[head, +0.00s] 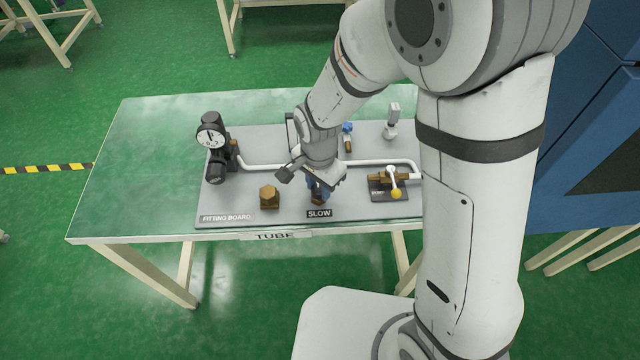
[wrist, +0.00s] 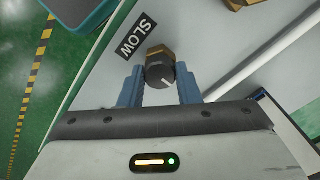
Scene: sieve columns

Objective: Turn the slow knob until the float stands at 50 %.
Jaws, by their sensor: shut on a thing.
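The slow knob (wrist: 160,72) is a dark round knob with a white line, on a brass base, beside the black SLOW label (head: 319,213). The label also shows in the wrist view (wrist: 136,37). My gripper (wrist: 160,88) has its two blue fingers on either side of the knob, shut on it. In the head view my gripper (head: 320,190) points down just behind the label and mostly hides the knob. The flow tube with the float is not clearly visible; my arm hides part of the board's back.
The grey fitting board (head: 235,190) lies on a green table (head: 130,180). A pressure gauge (head: 211,137) stands at left, a brass hex fitting (head: 269,196) at front, and a yellow-tipped valve (head: 396,193) at right. A white pipe (head: 262,165) crosses the board.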

